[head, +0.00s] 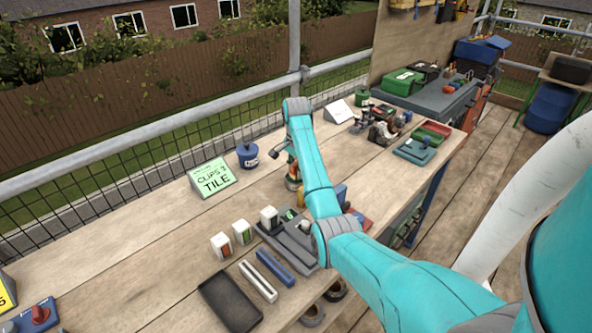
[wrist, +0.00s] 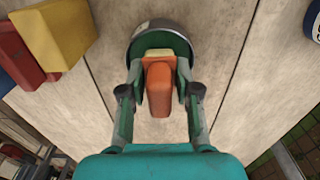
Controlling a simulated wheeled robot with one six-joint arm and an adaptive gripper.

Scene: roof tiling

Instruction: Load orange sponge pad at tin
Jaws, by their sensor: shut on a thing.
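My gripper (wrist: 160,85) is shut on the orange sponge pad (wrist: 158,90), with one green finger on each side of it. The pad's orange body faces the wrist camera, and a pale yellow part shows at its far end. The round grey tin (wrist: 142,29) is directly beyond the fingertips in the wrist view, and the pad overlaps its opening. I cannot tell whether the pad touches the tin. In the head view the tin (head: 292,185) stands on the bench under my gripper, partly hidden by my arm. The tin's inside is mostly hidden.
Yellow (wrist: 54,38) and red (wrist: 18,55) blocks lie left in the wrist view. A blue pot (head: 247,156) and a green sign (head: 212,177) stand left of the tin in the head view. Small boxes (head: 243,231) and a black tray (head: 230,301) are nearer.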

